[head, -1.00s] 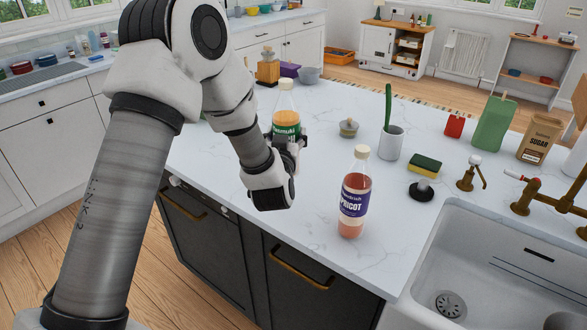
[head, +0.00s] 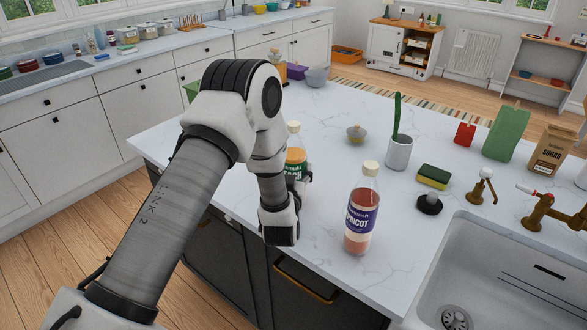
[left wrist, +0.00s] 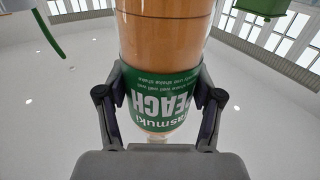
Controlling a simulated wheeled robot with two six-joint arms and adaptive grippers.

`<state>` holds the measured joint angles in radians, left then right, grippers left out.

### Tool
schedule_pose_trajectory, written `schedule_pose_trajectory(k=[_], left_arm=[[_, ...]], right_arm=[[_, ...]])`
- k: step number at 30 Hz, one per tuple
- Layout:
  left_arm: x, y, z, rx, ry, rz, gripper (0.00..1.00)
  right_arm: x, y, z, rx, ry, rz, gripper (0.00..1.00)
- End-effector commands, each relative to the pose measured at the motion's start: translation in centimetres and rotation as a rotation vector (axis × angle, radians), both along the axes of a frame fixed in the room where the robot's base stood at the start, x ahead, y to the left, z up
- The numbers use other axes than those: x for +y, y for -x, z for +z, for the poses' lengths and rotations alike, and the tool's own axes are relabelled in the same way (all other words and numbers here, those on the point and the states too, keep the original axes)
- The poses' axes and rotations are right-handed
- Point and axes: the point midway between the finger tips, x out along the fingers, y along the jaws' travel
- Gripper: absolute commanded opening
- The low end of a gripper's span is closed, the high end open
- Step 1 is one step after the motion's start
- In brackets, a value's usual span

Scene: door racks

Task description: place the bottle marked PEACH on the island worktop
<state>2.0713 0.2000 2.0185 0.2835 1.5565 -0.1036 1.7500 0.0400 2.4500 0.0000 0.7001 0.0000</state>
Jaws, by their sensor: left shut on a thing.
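The bottle marked PEACH (head: 295,156) has orange contents, a green label and a pale cap. It stands upright in my left gripper (head: 304,184), over the near left part of the island worktop (head: 325,125). In the left wrist view the PEACH bottle (left wrist: 165,38) appears upside down, with the fingers of my left gripper (left wrist: 160,100) shut on both sides of its label. My arm hides the bottle's lower part and base in the head view, so I cannot tell whether it touches the worktop. My right gripper is not in view.
A bottle marked APRICOT (head: 361,210) stands just right of the PEACH bottle, near the front edge.

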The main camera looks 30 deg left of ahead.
Motion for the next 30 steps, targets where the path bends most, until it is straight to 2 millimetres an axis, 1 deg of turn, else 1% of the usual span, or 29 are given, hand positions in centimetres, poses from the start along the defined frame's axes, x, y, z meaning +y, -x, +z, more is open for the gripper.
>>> schedule_pose_trajectory(k=[4, 5, 6, 7, 15, 18, 19, 23, 30], left_arm=[[0.0, 0.0, -0.4, -0.003, -0.001, 0.0, 0.0], [0.0, 0.0, -0.4, 0.0, 0.0, 0.0, 0.73], [0.0, 0.0, -0.3, 0.0, 0.0, 0.0, 0.87], [0.0, 0.0, -0.3, 0.0, 0.0, 0.0, 0.91], [0.0, 0.0, -0.3, 0.0, 0.0, 0.0, 0.91], [0.0, 0.0, 0.3, 0.0, 0.0, 0.0, 0.91], [-0.1, 0.2, 0.1, 0.001, 0.0, 0.0, 0.91], [-1.2, 2.3, -0.4, 0.004, 0.001, -0.001, 0.91], [-4.0, 7.9, -0.4, 0.003, -0.003, -0.003, 0.91]], right_arm=[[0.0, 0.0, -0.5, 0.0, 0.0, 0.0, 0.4], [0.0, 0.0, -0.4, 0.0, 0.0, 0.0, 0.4], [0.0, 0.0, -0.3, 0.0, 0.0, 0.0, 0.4], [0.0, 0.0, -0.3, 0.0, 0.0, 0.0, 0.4], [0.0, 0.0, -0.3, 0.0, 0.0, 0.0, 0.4], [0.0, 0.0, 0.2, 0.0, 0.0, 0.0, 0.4], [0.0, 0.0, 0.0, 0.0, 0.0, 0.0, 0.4], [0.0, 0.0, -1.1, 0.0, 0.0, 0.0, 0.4], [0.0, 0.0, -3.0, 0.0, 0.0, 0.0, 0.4]])
